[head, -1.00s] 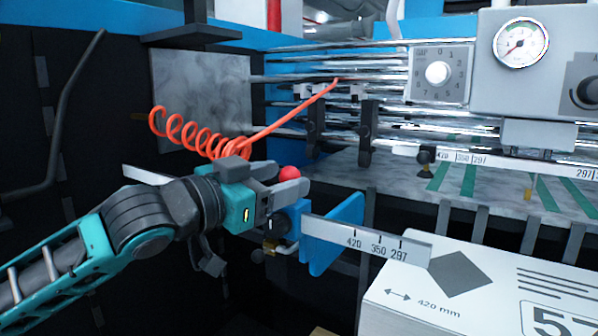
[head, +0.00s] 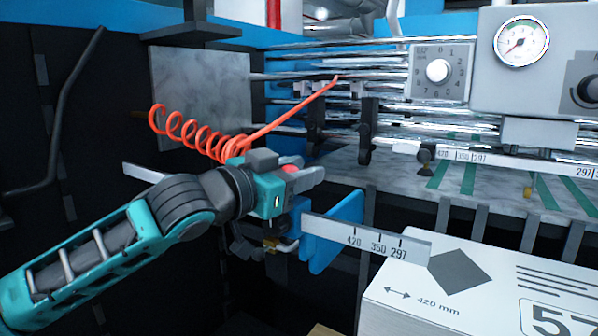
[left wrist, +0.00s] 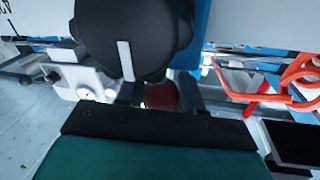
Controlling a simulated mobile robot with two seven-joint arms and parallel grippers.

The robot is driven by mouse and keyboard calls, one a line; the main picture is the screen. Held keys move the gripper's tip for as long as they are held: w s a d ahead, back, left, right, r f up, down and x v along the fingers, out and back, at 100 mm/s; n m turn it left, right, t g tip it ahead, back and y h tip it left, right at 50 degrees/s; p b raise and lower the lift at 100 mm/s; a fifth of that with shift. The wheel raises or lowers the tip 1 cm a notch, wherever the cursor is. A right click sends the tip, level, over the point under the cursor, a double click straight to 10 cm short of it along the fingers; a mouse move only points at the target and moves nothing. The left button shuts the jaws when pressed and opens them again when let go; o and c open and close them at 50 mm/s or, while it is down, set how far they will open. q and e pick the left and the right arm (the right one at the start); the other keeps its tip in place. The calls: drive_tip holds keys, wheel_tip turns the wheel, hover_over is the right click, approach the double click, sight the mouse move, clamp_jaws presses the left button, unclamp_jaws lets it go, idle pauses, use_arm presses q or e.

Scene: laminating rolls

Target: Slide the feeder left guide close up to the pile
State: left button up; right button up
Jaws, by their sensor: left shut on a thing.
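The left guide is an upright blue plate (head: 338,236) beside a white scale bar (head: 367,236) marked 420, 350 and 297. A red knob (head: 290,168) shows above the guide's mount. My left gripper (head: 303,174) is shut on the red knob, which partly shows between its fingers. The left wrist view shows the dark red knob (left wrist: 162,96) between the fingers. The guide's mount is mostly hidden behind the gripper. A white block (head: 470,290) printed "420 mm" stands right of the guide, with a gap between them; I cannot tell if it is the pile. My right gripper is out of view.
A coiled orange hose (head: 195,135) hangs just behind my left gripper. Metal rollers (head: 380,75) and a feed table with green strips (head: 455,180) lie behind. A grey box with a dial gauge (head: 520,43) is at upper right. A dark wall is on the left.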

use_arm(q)
clamp_jaws()
drive_tip(key=s+d, duration=0.5)
drive_tip(key=d, duration=0.2)
drive_tip(key=shift+d+p, duration=0.15)
drive_tip(key=shift+p, duration=0.15)
drive_tip(key=o, duration=0.5)
unclamp_jaws()
drive_tip(key=shift+w, duration=0.1)
drive_tip(key=shift+o, duration=0.2)
